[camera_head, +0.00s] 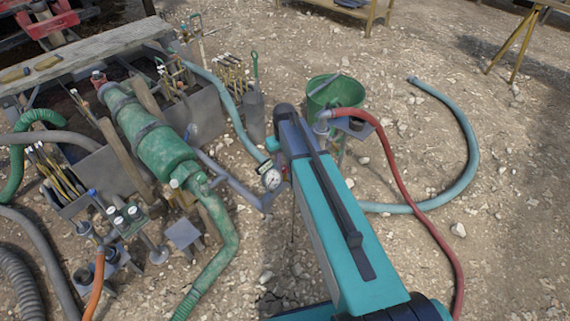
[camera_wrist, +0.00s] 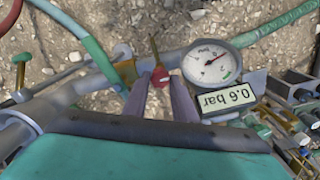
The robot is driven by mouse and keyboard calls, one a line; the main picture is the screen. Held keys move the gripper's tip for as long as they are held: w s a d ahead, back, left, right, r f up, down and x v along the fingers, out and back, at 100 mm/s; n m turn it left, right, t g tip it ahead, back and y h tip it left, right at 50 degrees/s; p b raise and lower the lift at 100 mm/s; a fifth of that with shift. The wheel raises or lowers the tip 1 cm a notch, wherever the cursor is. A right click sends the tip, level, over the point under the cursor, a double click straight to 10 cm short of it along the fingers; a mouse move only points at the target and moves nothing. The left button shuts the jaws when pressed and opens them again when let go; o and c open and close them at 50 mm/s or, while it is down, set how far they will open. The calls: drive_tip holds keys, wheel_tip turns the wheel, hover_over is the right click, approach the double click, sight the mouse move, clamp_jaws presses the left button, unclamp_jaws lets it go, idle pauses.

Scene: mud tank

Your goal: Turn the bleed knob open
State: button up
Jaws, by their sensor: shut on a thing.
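The bleed knob (camera_wrist: 160,75) is a small red knob with a thin brass-coloured stem or lever rising from it. It sits on a grey pipe (camera_wrist: 92,84) beside a round white pressure gauge (camera_wrist: 211,63). My gripper (camera_wrist: 159,82) is shut on the red knob, with one grey finger on each side of it in the wrist view. A small display (camera_wrist: 228,98) below the gauge reads 0.6 bar, upside down in this view. In the head view the gauge (camera_head: 271,180) shows beside my teal arm, which hides most of my gripper and the knob.
A green pump body (camera_head: 150,135) with hoses stands left of my arm. A green bucket (camera_head: 345,92) and a red hose (camera_head: 400,185) lie beyond and right of the arm. A blue hose (camera_head: 470,150) curves over the stony ground. Open ground lies at the far right.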

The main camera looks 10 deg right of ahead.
sight(284, 167)
drive_tip(key=shift+w+r, duration=0.1)
drive_tip(key=shift+w, duration=0.1)
drive_tip(key=o, duration=1)
drive_tip(key=shift+o, duration=0.2)
drive_tip(key=shift+s, duration=0.1)
drive_tip(key=shift+s, duration=0.1)
drive_tip(key=shift+r+p, duration=0.65)
drive_tip(key=shift+r, duration=0.2)
drive_tip(key=shift+r+p, duration=1.8)
drive_tip(key=shift+r, duration=1.35)
drive_tip(key=shift+f, duration=0.1)
